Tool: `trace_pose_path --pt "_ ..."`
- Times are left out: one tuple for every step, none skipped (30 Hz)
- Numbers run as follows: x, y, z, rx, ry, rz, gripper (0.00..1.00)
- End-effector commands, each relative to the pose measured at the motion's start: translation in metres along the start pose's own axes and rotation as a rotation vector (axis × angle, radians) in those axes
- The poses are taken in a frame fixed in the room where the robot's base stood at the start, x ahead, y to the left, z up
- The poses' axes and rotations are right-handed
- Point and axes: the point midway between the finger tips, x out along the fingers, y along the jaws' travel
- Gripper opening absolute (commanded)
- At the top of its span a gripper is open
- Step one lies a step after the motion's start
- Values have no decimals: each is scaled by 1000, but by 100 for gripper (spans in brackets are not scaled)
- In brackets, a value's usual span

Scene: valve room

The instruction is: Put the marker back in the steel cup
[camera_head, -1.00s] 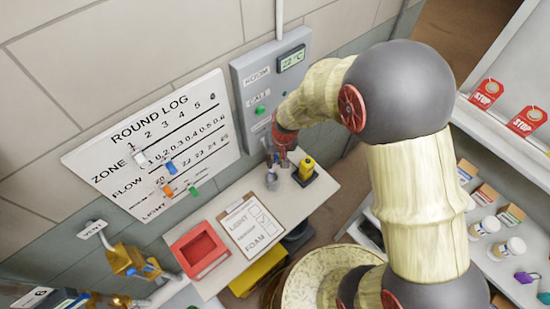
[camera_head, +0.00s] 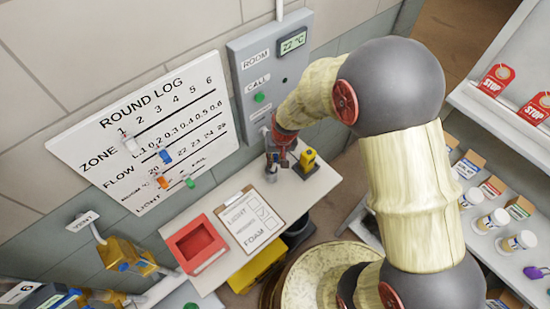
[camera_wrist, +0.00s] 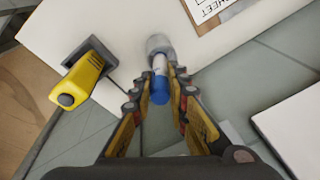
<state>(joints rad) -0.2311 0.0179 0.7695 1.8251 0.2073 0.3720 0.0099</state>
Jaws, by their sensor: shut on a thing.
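My gripper (camera_wrist: 158,95) is shut on the marker, with its fingers on both sides of it. The marker (camera_wrist: 159,86) has a white body and a blue end, which points toward the wrist camera. The steel cup (camera_wrist: 160,44) is at the far end of the marker in the wrist view, standing on the white shelf. The marker's white end meets or overlaps the cup's rim; I cannot tell how deep it is inside. In the head view, my gripper (camera_head: 281,157) is just above and beside the steel cup (camera_head: 270,173), and the marker is not clear there.
A yellow tool in a dark holder (camera_wrist: 80,72) stands close to the cup. A clipboard (camera_head: 249,219) and a red tray (camera_head: 196,244) lie on the same shelf (camera_head: 309,190). The round log board (camera_head: 145,140) and a grey call box (camera_head: 272,75) are on the wall behind.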

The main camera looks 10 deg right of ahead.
Motion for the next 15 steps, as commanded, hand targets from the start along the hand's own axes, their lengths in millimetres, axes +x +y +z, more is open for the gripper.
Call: trace_pose_path --pt "0 0 0 0 0 0 2" --pt "0 0 0 0 0 0 2" --pt "0 0 0 0 0 0 2" --pt "0 0 0 0 0 0 2" --pt "0 0 0 0 0 0 2" --pt "0 0 0 0 0 0 2" --pt "0 0 0 0 0 0 2" --pt "0 0 0 0 0 0 2" --pt "0 0 0 0 0 0 2" --pt "0 0 0 0 0 0 2" --pt "0 0 0 0 0 0 2" --pt "0 0 0 0 0 0 18" --pt "0 0 0 0 0 0 20" --pt "0 0 0 0 0 0 22" --pt "0 0 0 0 0 0 24"
